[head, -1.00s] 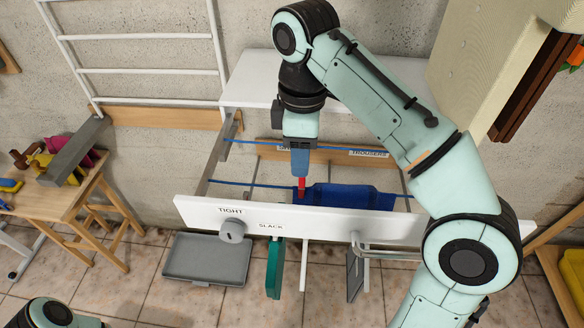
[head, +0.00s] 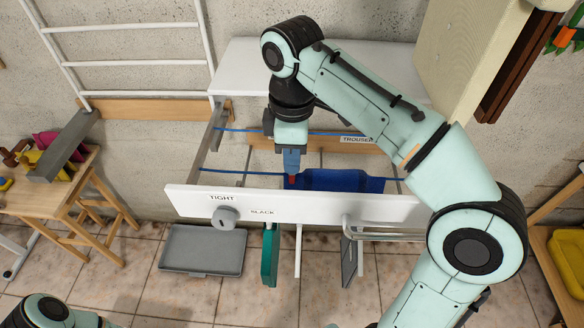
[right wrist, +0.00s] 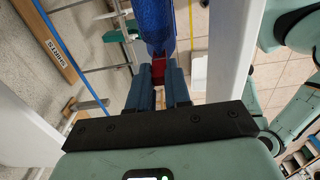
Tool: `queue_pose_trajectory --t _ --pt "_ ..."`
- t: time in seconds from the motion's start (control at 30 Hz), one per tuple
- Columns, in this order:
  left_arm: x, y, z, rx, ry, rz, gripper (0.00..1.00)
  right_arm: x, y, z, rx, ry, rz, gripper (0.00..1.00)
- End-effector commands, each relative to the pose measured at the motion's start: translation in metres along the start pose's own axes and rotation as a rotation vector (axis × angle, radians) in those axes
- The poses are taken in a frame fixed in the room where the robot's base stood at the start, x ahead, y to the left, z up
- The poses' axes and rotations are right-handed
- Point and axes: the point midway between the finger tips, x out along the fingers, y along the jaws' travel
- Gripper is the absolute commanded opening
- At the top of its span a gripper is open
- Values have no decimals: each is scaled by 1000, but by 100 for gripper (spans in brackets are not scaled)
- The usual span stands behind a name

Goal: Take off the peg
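The red peg (head: 292,180) sits on the front blue line (head: 232,173) at the left end of a hanging blue cloth (head: 345,181). My right gripper (head: 292,172) points down over the peg and hides most of it. In the right wrist view, the red peg (right wrist: 158,70) shows between the tips of my two blue fingers (right wrist: 159,78), with the cloth just beyond. The fingers stand close together with a narrow gap. I cannot tell whether they press on the peg. My left gripper is out of view.
A second blue line and a TROUSERS label (head: 358,139) are behind. A wooden side table (head: 65,195) stands left.

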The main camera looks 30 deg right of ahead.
Motion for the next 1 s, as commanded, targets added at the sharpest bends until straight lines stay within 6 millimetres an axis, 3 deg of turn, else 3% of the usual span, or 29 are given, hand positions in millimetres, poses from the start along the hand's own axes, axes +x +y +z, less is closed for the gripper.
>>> queue_pose_trajectory --t 0.27,1.0 --pt "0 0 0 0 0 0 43 -2 0 0 0 1 1 0" --pt "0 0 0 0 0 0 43 -32 0 -1 -1 2 1 0"
